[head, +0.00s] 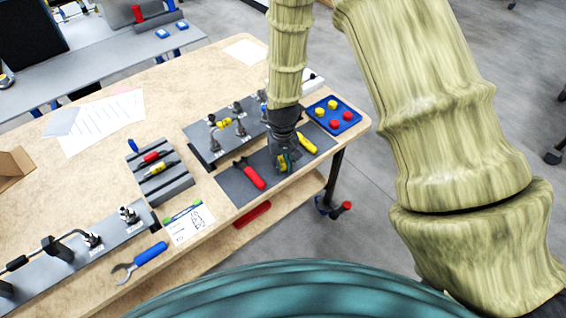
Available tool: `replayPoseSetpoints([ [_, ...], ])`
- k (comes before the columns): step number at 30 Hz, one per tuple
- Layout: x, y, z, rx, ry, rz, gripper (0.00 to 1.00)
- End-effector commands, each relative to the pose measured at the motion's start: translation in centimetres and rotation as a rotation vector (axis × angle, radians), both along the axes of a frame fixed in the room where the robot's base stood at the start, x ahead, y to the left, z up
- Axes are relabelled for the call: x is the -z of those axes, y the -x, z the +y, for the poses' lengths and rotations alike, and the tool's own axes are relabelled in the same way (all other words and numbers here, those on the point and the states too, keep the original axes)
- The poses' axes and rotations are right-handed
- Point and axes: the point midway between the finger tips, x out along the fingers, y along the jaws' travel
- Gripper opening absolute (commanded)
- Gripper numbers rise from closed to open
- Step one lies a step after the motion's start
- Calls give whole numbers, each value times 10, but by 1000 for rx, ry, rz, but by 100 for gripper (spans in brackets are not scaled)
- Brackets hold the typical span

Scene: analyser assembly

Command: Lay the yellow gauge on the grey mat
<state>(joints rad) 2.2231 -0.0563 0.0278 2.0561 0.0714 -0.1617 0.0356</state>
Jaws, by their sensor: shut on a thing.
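My gripper (285,161) points down over the grey mat (228,183), low and near its middle. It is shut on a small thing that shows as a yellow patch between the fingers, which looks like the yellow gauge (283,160). The fingers hide most of it, and I cannot tell whether it touches the mat. A red-handled tool (253,176) lies on the mat left of my gripper. A yellow-handled thing (307,144) lies to the right on the mat, partly behind my gripper.
A blue tray (346,124) with red and yellow round pieces stands right of the mat. A dark plate with fittings (208,148) lies behind it. A grey rack (165,184) holds a red and a yellow item. A blue wrench (150,253) and a card (190,224) lie nearer the front edge.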

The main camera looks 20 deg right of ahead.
Motion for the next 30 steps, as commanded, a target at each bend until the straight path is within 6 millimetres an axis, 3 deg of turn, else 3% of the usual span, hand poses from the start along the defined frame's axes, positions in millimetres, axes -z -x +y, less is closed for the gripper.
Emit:
replayPoseSetpoints([
  [15,7,0,0,0,0,0,0],
  [16,7,0,0,0,0,-1,24],
  [20,7,0,0,0,0,0,48],
  [30,6,0,0,0,0,0,48],
])
